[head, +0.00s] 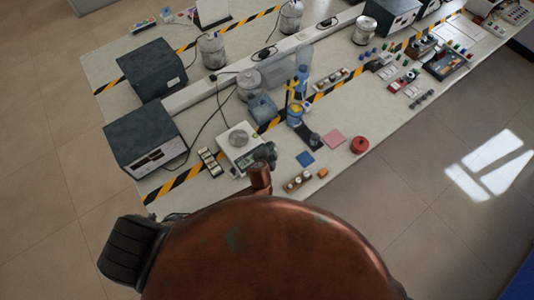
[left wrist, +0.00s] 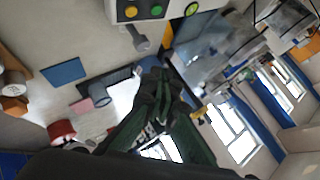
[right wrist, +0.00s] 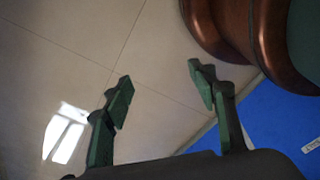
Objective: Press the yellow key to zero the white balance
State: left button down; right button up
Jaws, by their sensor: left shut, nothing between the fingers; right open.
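The white balance (head: 227,158) with a round metal pan (head: 238,138) stands on the bench in the head view. Its front edge shows at the top of the left wrist view, with a yellow-orange key (left wrist: 131,11) beside a green key (left wrist: 156,10). My left gripper (head: 266,153) is shut and empty by the balance's right front corner. In the left wrist view its closed fingertips (left wrist: 157,80) are below the keys in the picture, apart from them. My right gripper (right wrist: 160,77) is open and empty over the floor. The keys are too small to make out in the head view.
A blue pad (head: 305,158), a pink pad (head: 333,137) and a red round object (head: 360,145) lie right of the balance. A dark box (head: 146,138) stands to the left.

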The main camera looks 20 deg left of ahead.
pick_arm(q)
jog(key=f+b, duration=0.4)
jog(key=shift+s+a, duration=0.25)
jog(key=shift+a, duration=0.1)
jog(key=f, duration=0.1)
jog(key=f+b, duration=0.2)
jog(key=shift+w+a, duration=0.25)
jog(key=shift+w, duration=0.05)
jog(key=shift+f+b, duration=0.15)
jog(key=shift+b, duration=0.15)
pick_arm(e)
notch_tip(320, 180, down, 7)
jog(key=shift+s, duration=0.3)
jog(key=shift+s, duration=0.3)
pick_arm(q)
jog(key=shift+f, duration=0.15)
pick_arm(e)
jog(key=shift+f, duration=0.1)
pick_arm(q)
jog(key=shift+a+f, duration=0.1)
jog(key=shift+f, duration=0.2)
pick_arm(e)
jog(key=shift+f, duration=0.2)
